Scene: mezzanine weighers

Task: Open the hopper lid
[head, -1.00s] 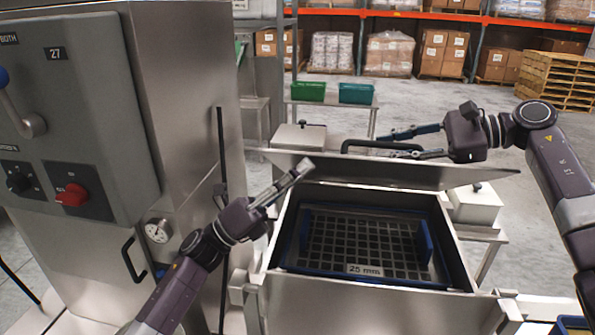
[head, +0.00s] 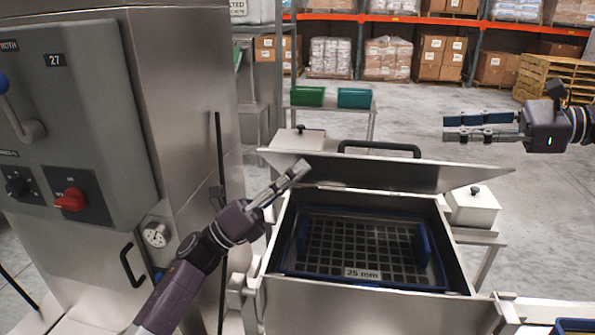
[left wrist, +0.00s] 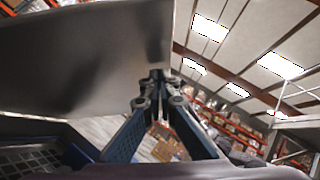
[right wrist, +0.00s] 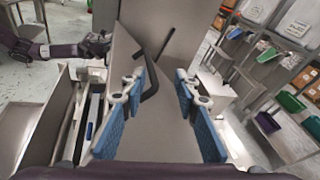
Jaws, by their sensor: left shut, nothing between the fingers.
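The grey metal hopper lid (head: 400,174) is raised and tilted back at the rear of the hopper (head: 355,308), leaving its mouth uncovered. The black bar handle (head: 380,149) shows above the lid's upper edge and also in the right wrist view (right wrist: 150,78). My left gripper (head: 300,170) is shut and empty at the lid's left end, in front of it; I cannot tell whether it touches. In the left wrist view the lid (left wrist: 85,60) fills the upper left beside the fingers. My right gripper (head: 446,128) is open and empty, above and right of the lid, clear of the handle.
A blue-framed screen marked 25 mm (head: 362,273) lies inside the hopper. A steel cabinet with a control panel (head: 85,130) stands close on the left. Green bins (head: 308,96) are on a farther stand. The right floor is open.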

